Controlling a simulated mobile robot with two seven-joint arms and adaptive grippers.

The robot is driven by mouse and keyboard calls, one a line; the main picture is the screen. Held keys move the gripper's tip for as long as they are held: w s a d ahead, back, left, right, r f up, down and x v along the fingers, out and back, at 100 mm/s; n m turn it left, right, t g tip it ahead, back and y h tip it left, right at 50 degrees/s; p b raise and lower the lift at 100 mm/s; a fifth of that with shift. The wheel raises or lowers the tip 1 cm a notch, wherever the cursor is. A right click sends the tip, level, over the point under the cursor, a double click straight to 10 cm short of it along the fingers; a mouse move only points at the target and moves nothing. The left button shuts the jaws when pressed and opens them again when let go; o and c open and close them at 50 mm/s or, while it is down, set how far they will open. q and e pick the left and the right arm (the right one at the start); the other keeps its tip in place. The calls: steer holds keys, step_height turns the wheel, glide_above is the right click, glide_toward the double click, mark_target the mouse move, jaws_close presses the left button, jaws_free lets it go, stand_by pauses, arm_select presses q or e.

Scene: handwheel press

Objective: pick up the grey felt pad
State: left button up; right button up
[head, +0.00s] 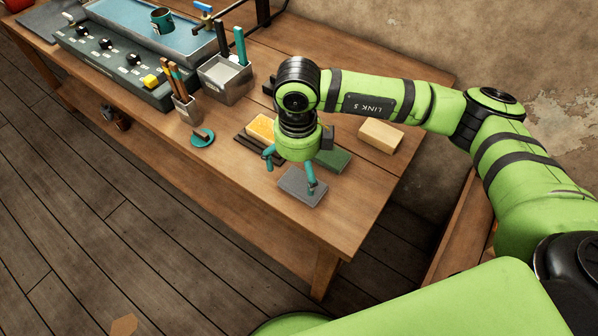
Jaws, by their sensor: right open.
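The grey felt pad (298,188) lies flat on the wooden table (345,210), near its front right corner. My right gripper (290,174) points down over the pad's back left side. Its teal fingers are spread apart, with nothing between them. One finger is by the pad's right part, and the other is left of the pad near the yellow sponge. I cannot tell whether the right finger touches the pad. My left gripper is not in view.
A yellow sponge (262,127), a dark green block (333,159) and a tan block (381,136) lie close around the gripper. A teal disc-based item (202,138), metal holders with tools (225,80) and a control panel (115,60) stand to the left. The front right table edge is clear.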

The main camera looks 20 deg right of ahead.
mark_target(299, 188)
steer(key=f+p, duration=0.1)
steer(key=s+f+p, duration=0.1)
steer(key=f, duration=0.1)
steer(key=shift+s+f, duration=0.15)
steer(key=shift+s, duration=0.05)
steer(key=shift+w+f, duration=0.15)
steer(key=shift+f, duration=0.95)
steer(key=c, duration=0.7)
steer(key=shift+c, duration=1.2)
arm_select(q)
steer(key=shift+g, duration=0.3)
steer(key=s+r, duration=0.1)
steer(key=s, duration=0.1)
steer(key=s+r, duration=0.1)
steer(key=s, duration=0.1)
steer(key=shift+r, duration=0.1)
arm_select(e)
steer(key=shift+r, duration=0.15)
